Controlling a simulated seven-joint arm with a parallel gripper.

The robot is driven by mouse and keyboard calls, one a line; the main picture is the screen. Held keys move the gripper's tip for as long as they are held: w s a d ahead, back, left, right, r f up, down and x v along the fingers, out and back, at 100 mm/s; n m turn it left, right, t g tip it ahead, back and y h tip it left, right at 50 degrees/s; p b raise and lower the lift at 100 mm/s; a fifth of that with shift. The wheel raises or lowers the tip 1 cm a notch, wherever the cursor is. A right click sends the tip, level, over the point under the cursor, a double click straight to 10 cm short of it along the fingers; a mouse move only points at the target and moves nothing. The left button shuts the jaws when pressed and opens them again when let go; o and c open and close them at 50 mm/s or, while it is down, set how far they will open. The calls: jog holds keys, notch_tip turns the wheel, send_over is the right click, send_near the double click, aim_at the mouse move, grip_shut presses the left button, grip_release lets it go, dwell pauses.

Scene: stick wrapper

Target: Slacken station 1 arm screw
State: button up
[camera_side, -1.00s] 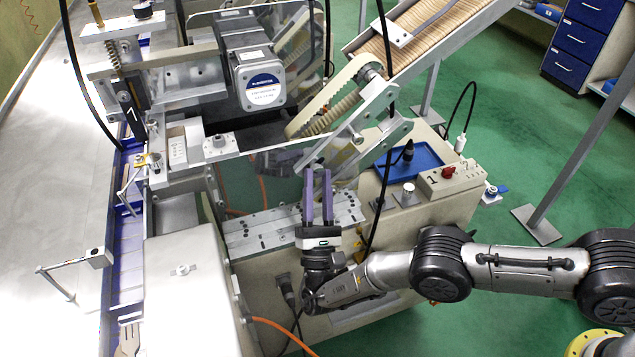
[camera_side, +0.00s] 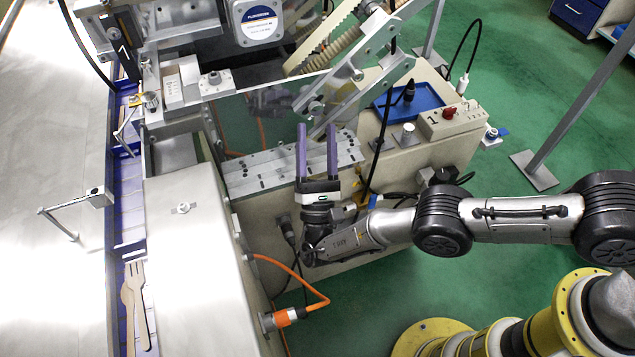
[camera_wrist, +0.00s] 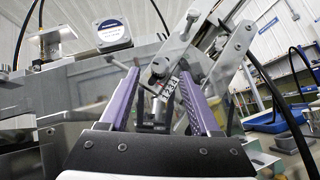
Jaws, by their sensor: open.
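My gripper (camera_side: 317,128) has two purple fingers, open and empty, pointing up the picture beside the slanted metal arm bracket (camera_side: 352,78) of the machine. The wrist view shows the fingertips (camera_wrist: 158,75) apart. I cannot tell for sure which screw is the station 1 arm screw. No contact with the fingers is visible.
A drilled metal plate (camera_side: 262,176) lies left of the fingers. A control box (camera_side: 452,120) marked 1 with a red knob and a blue tray (camera_side: 408,100) stand to the right. A black cable (camera_side: 380,150) hangs close to the gripper's right.

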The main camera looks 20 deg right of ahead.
jog(key=v, duration=1)
jog(key=shift+s, duration=0.3)
jog(key=shift+a+f, duration=0.1)
jog(key=shift+f, duration=0.05)
